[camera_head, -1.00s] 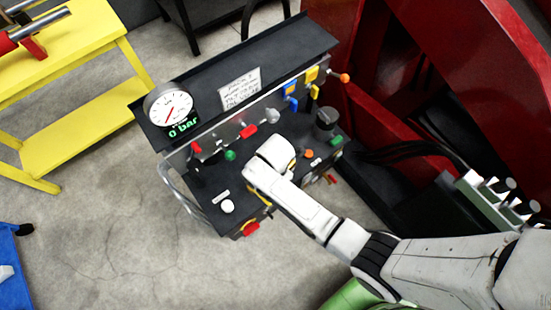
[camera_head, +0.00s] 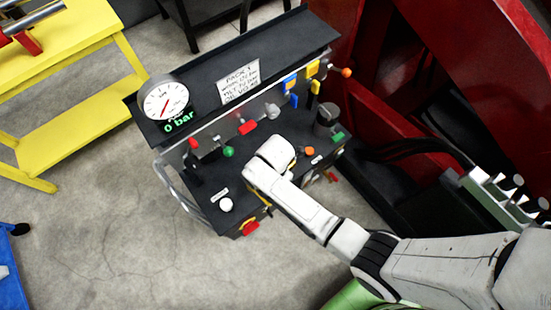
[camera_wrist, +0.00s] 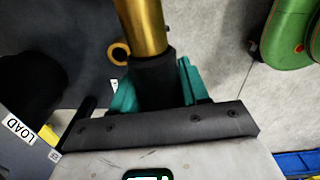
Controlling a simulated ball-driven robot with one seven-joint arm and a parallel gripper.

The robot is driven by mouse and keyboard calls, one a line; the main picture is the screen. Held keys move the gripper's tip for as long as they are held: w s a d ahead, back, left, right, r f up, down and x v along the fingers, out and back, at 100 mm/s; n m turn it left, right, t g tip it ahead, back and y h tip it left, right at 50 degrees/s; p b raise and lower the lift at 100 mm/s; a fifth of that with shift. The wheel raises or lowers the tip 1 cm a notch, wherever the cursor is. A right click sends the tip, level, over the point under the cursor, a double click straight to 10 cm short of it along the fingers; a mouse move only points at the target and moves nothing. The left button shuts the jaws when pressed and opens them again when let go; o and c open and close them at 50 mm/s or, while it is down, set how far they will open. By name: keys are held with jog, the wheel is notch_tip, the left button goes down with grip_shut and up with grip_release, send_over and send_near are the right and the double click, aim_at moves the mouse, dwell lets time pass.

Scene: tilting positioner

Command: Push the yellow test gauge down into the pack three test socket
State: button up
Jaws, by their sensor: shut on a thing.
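In the wrist view, my gripper (camera_wrist: 152,92) has its teal fingers shut around the black collar of a gold-yellow cylinder, which I take as the yellow test gauge (camera_wrist: 140,25). Its upper part runs out of the frame. A gold ring (camera_wrist: 118,52) lies beside it against a dark surface; I cannot tell whether this is the test socket. In the head view, my white wrist is over the middle of the black pack three console (camera_head: 190,62) and hides the fingers, the gauge and any socket beneath.
The console carries a dial (camera_head: 165,98) reading 0 bar, a PACK 3 sign (camera_head: 239,80), coloured knobs and valve handles around my wrist. A dark cylinder (camera_head: 326,118) stands right of my wrist. A red structure (camera_head: 480,80) rises at right.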

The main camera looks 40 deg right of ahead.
notch_tip(320, 180, down, 13)
jog(key=b, duration=1)
jog(key=shift+f, duration=0.15)
dwell(5.6)
jog(key=shift+r+p, duration=1.65)
jog(key=shift+r, duration=0.1)
